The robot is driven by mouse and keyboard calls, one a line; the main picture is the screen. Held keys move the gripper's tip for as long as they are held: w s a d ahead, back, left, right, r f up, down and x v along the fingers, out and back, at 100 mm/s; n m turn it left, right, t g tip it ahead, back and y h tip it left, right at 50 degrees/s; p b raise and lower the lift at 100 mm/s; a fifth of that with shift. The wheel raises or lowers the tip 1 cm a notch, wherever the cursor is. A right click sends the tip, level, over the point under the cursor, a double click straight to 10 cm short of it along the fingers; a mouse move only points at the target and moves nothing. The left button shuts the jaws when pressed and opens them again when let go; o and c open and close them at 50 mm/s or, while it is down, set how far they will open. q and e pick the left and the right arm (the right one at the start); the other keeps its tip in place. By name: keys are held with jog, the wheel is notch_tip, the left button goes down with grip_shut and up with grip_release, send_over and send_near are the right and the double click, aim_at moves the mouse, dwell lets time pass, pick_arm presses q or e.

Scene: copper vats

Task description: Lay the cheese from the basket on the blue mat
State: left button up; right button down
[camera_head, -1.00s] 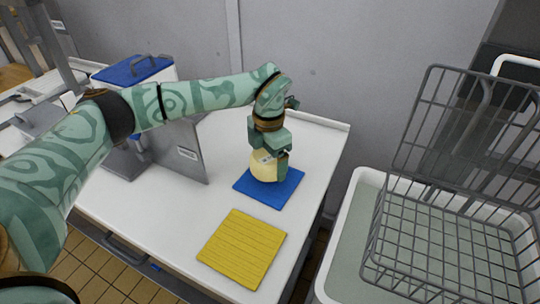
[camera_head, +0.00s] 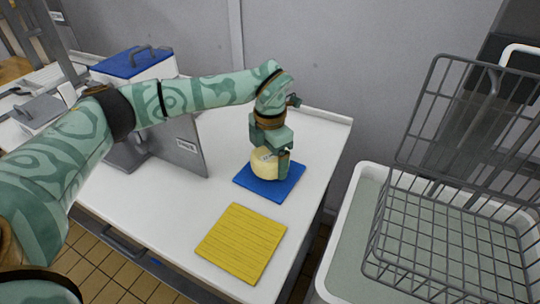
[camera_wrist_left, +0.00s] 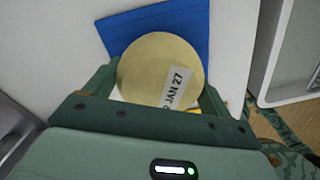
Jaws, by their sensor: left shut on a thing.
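The cheese (camera_head: 263,165) is a pale yellow round with a white label. My left gripper (camera_head: 272,165) is shut on it, over the blue mat (camera_head: 270,188). In the left wrist view, the cheese (camera_wrist_left: 150,65) sits between the two fingers, and its label reads "JAN 27". The blue mat (camera_wrist_left: 185,22) shows behind it there. The cheese looks to be at or very near the mat's surface; I cannot tell whether it touches. The wire basket (camera_head: 440,210) stands at the right and looks empty. My right gripper is not in view.
A yellow mat (camera_head: 241,243) lies on the white table (camera_head: 180,220) in front of the blue one. A grey upright panel (camera_head: 188,150) and a box with a blue lid (camera_head: 133,65) stand at the left. A pale tub (camera_head: 345,240) is under the basket.

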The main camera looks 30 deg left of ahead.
pick_arm(q)
jog(key=shift+f, duration=0.25)
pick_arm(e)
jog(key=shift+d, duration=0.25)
pick_arm(q)
jog(key=shift+f, duration=0.45)
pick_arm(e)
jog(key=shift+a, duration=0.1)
pick_arm(q)
jog(key=o, duration=1.1)
jog(key=shift+o, duration=0.2)
notch_tip(320, 180, up, 7)
jog(key=p, duration=0.6)
jog(key=shift+r, duration=0.1)
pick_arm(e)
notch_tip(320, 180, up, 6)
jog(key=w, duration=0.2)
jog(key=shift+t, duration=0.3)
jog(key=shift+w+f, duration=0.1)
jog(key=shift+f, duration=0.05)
